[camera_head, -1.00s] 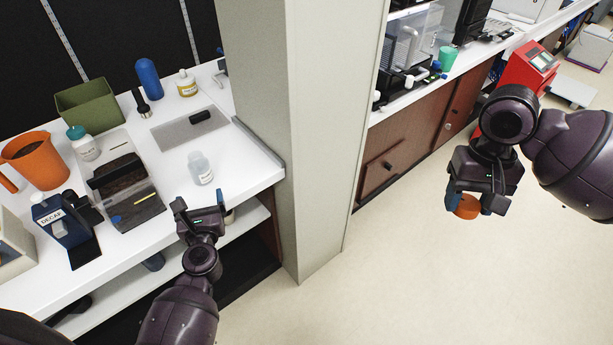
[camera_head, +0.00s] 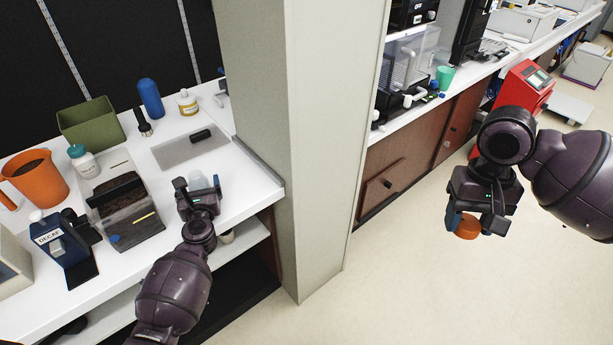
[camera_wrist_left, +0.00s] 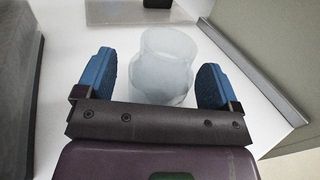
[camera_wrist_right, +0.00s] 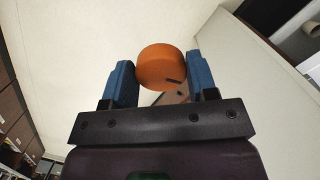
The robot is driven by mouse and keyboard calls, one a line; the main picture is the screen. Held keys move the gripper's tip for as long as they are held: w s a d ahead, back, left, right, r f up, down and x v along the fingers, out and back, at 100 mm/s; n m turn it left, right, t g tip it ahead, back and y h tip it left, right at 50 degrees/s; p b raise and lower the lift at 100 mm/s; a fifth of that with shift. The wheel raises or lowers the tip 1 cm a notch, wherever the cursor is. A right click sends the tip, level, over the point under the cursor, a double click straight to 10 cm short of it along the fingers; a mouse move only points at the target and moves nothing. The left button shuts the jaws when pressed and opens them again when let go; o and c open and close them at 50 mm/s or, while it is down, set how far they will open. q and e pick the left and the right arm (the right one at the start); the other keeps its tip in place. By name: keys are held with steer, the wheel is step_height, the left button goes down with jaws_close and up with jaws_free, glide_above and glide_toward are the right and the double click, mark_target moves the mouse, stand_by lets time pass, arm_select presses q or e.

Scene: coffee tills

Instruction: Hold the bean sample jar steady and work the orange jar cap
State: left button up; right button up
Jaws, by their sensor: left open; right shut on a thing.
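The bean sample jar (camera_head: 197,182) is a small translucent pale jar standing upright near the counter's front edge. In the left wrist view the uncapped jar (camera_wrist_left: 166,62) sits between the blue finger pads, with gaps visible on both sides. My left gripper (camera_head: 199,188) is open around or just in front of it. The orange jar cap (camera_head: 467,229) is away from the jar, on the right. My right gripper (camera_head: 466,219) is shut on it and holds it in the air above the floor; the orange cap (camera_wrist_right: 160,66) also shows between the pads in the right wrist view.
A grey pillar (camera_head: 288,150) stands right of the white counter (camera_head: 250,190). A clear bean container (camera_head: 132,222), blue decaf box (camera_head: 62,240), orange jug (camera_head: 38,180) and grey mat (camera_head: 190,152) are on the counter. Open floor (camera_head: 390,280) lies below my right arm.

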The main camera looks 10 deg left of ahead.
arm_select(q)
steer(key=c, duration=1.3)
stand_by(0.4)
steer(key=o, duration=1.3)
